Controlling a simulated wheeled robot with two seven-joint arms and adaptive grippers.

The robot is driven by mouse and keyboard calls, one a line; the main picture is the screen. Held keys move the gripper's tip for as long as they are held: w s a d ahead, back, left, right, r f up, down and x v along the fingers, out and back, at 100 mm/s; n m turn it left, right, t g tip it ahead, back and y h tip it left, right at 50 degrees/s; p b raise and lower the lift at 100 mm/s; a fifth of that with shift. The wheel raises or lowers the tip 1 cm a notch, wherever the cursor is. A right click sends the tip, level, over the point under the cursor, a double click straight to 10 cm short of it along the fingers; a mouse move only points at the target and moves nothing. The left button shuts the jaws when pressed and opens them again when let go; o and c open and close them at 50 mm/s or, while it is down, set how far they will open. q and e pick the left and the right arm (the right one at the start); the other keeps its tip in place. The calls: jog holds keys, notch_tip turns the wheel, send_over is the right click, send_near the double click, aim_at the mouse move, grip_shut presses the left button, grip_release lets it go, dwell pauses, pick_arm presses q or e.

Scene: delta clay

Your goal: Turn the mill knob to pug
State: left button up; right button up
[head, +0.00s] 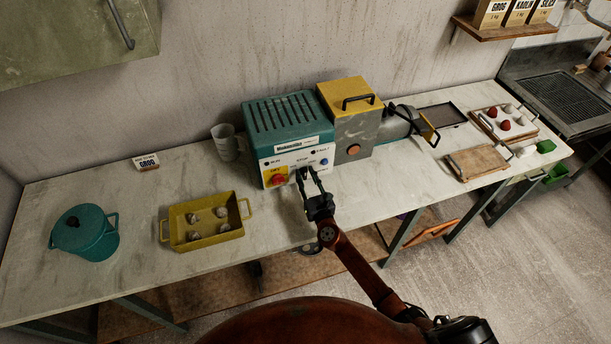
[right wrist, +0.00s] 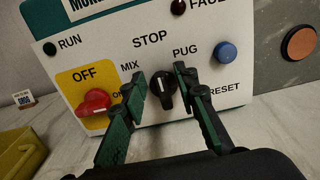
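The mill (head: 290,130) is a teal box with a white control panel on the bench. Its black knob (right wrist: 163,92) sits on the panel, with MIX to its left, STOP above and PUG at upper right. The knob stands roughly upright, its pale mark toward STOP. My right gripper (right wrist: 162,88) is at the panel, with its green fingers open on either side of the knob; contact is unclear. In the head view my right gripper (head: 306,175) hides most of the knob. My left gripper is not in view.
A red switch (right wrist: 93,101) on a yellow OFF plate is left of the gripper, and a blue RESET button (right wrist: 225,52) is right. A yellow tray (head: 180,232) with several lumps and a teal pot (head: 85,235) stand left on the bench. A grey-yellow housing (head: 350,115) adjoins the mill.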

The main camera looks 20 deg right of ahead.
jog(key=shift+c, duration=0.3)
grip_shut()
dwell(0.4)
jog(key=shift+d+f+m+b, duration=0.1)
jog(key=shift+d+m+b, duration=0.1)
jog(key=shift+m+b, duration=0.85)
jog(key=shift+d+f+m+b, duration=0.15)
jog(key=shift+m+b, duration=0.35)
jog(key=shift+m, duration=1.05)
jog(key=shift+d+f+m+b, duration=0.1)
jog(key=shift+d+m+b, duration=0.15)
jog(key=shift+m+b, duration=0.8)
jog(key=shift+m, duration=0.45)
